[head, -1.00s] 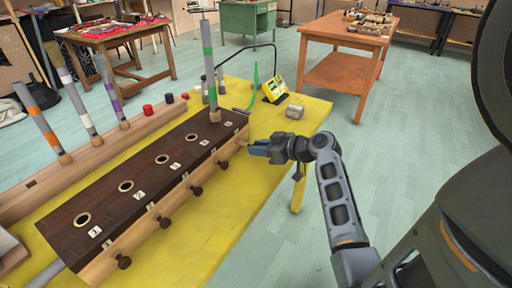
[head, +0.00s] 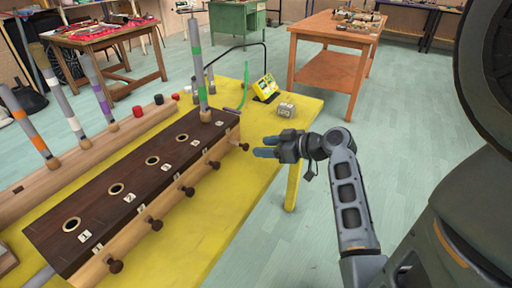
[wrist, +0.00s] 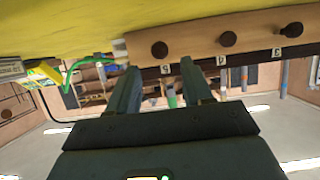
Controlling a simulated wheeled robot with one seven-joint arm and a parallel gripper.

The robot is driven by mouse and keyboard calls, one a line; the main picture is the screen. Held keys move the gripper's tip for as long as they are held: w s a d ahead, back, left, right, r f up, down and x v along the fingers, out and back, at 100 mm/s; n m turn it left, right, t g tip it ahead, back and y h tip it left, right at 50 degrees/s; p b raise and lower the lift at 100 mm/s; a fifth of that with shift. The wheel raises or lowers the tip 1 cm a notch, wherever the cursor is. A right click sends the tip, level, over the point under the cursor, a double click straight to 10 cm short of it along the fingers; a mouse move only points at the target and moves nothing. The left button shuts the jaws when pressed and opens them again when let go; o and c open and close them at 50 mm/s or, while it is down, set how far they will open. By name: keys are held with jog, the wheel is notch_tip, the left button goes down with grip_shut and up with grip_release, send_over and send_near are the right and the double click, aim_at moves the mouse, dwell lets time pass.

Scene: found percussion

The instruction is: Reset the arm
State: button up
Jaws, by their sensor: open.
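A grey tube with a green band (head: 197,72) stands upright in the block's far hole. Several other holes, numbered on labels, are empty.
The yellow table (head: 205,235) has a small grey can (head: 286,110) and a yellow device (head: 265,87) at its far right. Banded tubes (head: 98,87) stand in a wooden rack at left. An orange wooden table (head: 328,65) stands behind. Floor at right is clear.

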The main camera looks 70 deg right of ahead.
jog(key=shift+v, duration=1.05)
